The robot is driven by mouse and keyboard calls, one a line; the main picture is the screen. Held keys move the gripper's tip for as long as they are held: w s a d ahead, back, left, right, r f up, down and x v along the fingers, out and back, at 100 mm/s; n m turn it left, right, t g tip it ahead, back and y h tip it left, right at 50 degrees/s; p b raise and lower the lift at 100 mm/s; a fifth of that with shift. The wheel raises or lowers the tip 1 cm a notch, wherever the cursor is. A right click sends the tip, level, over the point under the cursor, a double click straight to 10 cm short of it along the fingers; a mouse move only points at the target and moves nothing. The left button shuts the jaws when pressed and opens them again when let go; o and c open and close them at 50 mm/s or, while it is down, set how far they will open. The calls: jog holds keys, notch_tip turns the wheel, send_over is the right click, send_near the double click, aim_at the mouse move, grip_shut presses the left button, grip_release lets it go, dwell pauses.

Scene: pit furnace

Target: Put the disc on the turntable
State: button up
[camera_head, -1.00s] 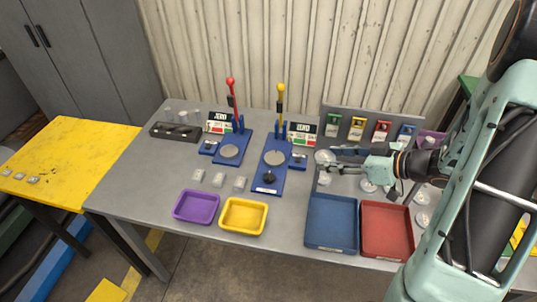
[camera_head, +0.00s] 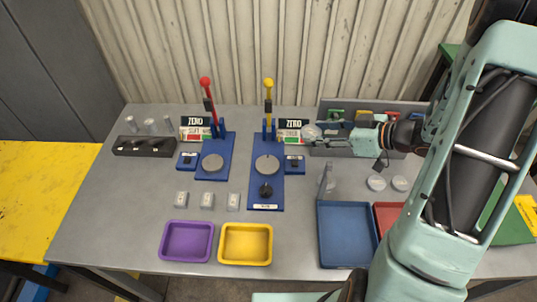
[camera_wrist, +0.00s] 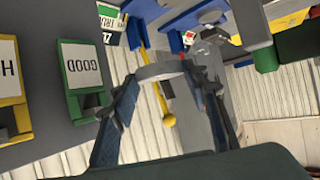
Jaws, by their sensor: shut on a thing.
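My gripper (camera_head: 322,134) is shut on a pale round disc (camera_head: 311,132). It holds the disc above the table, at the right of the small white-and-green sign by the yellow-lever device. In the wrist view the disc (camera_wrist: 160,70) sits edge-on between both fingers. Two blue devices carry round grey plates: one plate (camera_head: 213,162) at the red lever, and one plate (camera_head: 266,164) at the yellow lever with a black knob in front. Which plate is the turntable I cannot tell. The held disc is apart from both plates.
Loose discs (camera_head: 376,183) lie at right by the blue tray (camera_head: 346,234) and the partly hidden red tray (camera_head: 388,218). Purple (camera_head: 186,241) and yellow (camera_head: 246,243) trays stand in front. A grey rack with coloured labelled holders (camera_head: 340,147) is behind the gripper.

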notch_tip(320, 180, down, 4)
jog(key=b, duration=0.3)
jog(key=n+g+y+b, duration=0.2)
jog(key=n+g+b, duration=0.2)
jog(key=b, duration=0.3)
send_over(274, 166)
notch_tip(274, 166, down, 6)
jog(key=shift+f, duration=0.1)
jog(key=shift+f+b, duration=0.45)
jog(key=shift+f, duration=1.7)
jog(key=shift+f, duration=0.1)
jog(key=o, duration=1.5)
jog(key=shift+d, duration=0.1)
